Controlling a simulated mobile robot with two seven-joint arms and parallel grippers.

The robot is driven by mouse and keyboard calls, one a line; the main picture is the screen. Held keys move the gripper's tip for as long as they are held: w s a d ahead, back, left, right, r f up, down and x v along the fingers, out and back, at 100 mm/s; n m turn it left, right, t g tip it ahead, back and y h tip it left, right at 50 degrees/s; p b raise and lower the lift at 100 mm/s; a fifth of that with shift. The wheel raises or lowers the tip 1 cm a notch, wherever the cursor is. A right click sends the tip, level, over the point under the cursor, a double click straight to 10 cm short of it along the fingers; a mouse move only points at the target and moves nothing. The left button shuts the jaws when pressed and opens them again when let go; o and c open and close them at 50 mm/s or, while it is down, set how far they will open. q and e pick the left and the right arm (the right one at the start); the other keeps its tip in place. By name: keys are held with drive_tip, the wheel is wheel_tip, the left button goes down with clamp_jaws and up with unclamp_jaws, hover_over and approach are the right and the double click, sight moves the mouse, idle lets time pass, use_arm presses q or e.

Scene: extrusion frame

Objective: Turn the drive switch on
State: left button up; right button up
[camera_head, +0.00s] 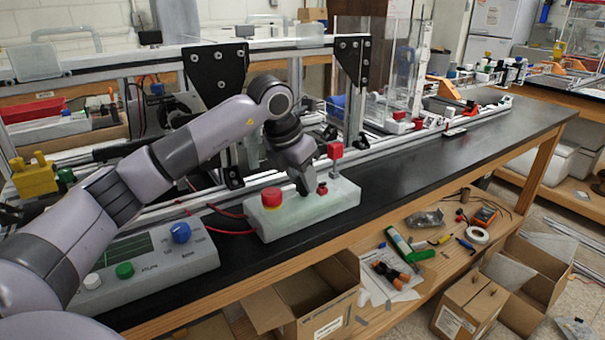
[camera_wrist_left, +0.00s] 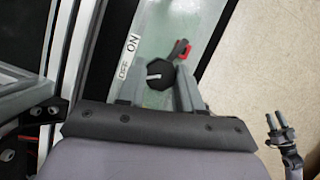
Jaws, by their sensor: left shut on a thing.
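The drive switch (camera_wrist_left: 155,77) is a black knob with a white mark, on the pale green top of a control box (camera_head: 335,200). In the left wrist view, the OFF label (camera_wrist_left: 124,71) and ON label (camera_wrist_left: 132,43) lie left of it. The white mark runs nearly sideways, its left end toward the OFF side. My left gripper (camera_head: 303,190) points down onto the box. In the wrist view its fingers (camera_wrist_left: 160,85) are shut on the knob, one each side. My right gripper (camera_wrist_left: 279,133) hangs over the floor with its fingers apart, empty.
A red stop button (camera_head: 271,197) stands left of the gripper. Another panel (camera_head: 150,262) lies left.

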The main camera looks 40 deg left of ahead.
use_arm(q)
drive_tip(key=m, duration=0.1)
drive_tip(key=m+h+p, duration=0.1)
drive_tip(key=shift+a+r+m, duration=0.1)
drive_tip(key=shift+r+m, duration=0.1)
drive_tip(key=shift+m, duration=0.2)
drive_tip(key=m+h+p, duration=0.1)
drive_tip(key=m, duration=0.1)
drive_tip(key=m+g+p, duration=0.1)
drive_tip(key=m, duration=0.2)
drive_tip(key=shift+w+g+h+p, duration=0.15)
drive_tip(key=shift+g+h+p, duration=0.15)
drive_tip(key=shift+h+p, duration=0.1)
drive_tip(key=m, duration=0.3)
drive_tip(key=shift+w+a+g+h+p, duration=0.1)
drive_tip(key=shift+g+h+p, duration=0.2)
drive_tip(key=shift+g+p, duration=0.1)
drive_tip(key=shift+f+m+g+p, duration=0.1)
drive_tip(key=shift+m+g+p, duration=0.4)
drive_tip(key=shift+m, duration=1.3)
drive_tip(key=o, duration=1)
drive_tip(key=shift+o, duration=0.2)
